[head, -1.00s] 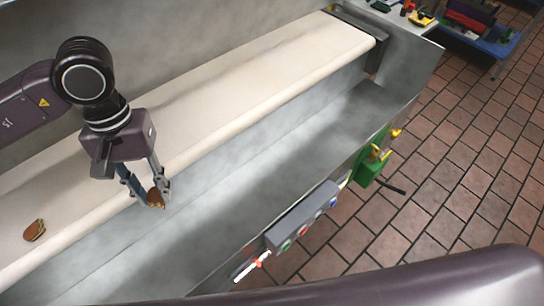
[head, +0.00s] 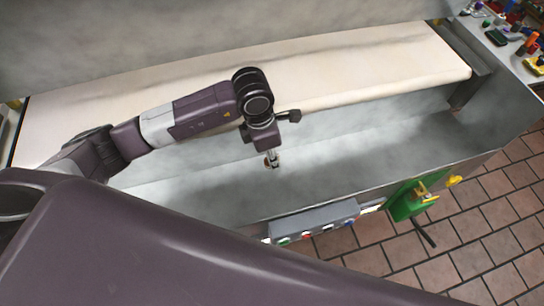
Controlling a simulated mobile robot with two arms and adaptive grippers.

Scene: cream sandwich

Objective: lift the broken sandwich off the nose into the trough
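My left gripper (head: 272,163) points down over the grey metal trough (head: 345,160), in front of the belt's rounded nose. A small brown piece, the broken sandwich (head: 267,162), shows between its fingers, which look shut on it. The piece is small and partly covered by the fingers. The cream belt (head: 370,62) runs behind the trough, and its visible surface looks bare. My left arm covers part of the belt's left side. My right gripper is not in view.
A grey control box (head: 315,220) with buttons and a green box (head: 408,202) with a yellow handle sit on the trough's front wall. A bench with tools (head: 505,35) stands at the right. The trough's right part is clear.

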